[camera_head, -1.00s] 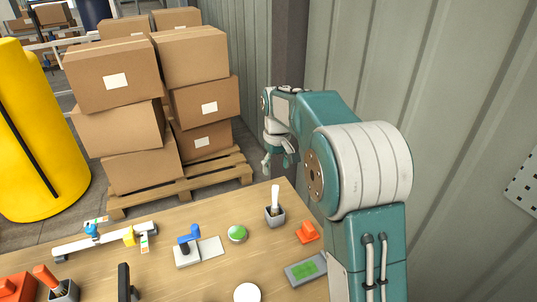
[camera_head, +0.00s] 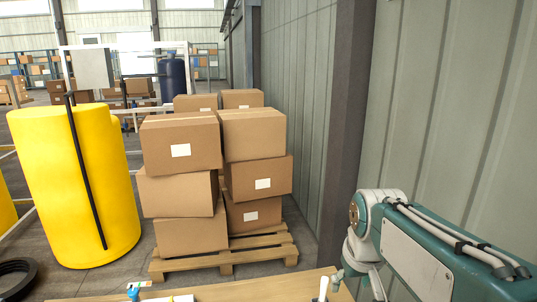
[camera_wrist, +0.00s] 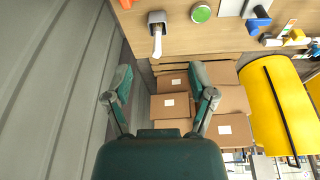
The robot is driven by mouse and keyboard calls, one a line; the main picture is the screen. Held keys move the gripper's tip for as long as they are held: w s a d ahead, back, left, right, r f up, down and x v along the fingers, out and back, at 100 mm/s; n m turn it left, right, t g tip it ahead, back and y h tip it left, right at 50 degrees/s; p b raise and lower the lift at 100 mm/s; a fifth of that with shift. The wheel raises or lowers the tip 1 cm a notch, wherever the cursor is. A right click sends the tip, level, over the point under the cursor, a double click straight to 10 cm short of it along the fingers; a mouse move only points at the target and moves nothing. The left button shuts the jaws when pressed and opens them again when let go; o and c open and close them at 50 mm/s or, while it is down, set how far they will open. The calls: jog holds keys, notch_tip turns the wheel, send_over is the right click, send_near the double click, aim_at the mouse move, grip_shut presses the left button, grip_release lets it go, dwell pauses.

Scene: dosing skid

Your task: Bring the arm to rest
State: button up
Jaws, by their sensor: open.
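My arm (camera_head: 425,255) shows in the lower right of the head view, teal and white, beside the grey corrugated wall. Its lower part is cut off by the frame's bottom edge. My gripper (camera_wrist: 160,76) shows in the wrist view with its two fingers spread wide and nothing between them. The wooden table (camera_wrist: 180,38) lies beyond the fingertips at the top of that view. A grey cup (camera_wrist: 156,16) holding a white-handled tool (camera_wrist: 157,45) stands on it, apart from the fingers.
Cartons (camera_head: 180,145) are stacked on a wooden pallet (camera_head: 225,258) behind the table. A yellow tank (camera_head: 75,185) stands left of them. The grey wall (camera_head: 440,110) is close on the right. A green disc (camera_wrist: 201,13) and a blue-handled part (camera_wrist: 258,20) lie on the table.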

jog(key=s+f+m+t, duration=0.1)
jog(key=s+f+t, duration=0.1)
jog(key=s, duration=1.2)
jog(key=shift+s+f, duration=0.15)
jog(key=shift+f, duration=0.35)
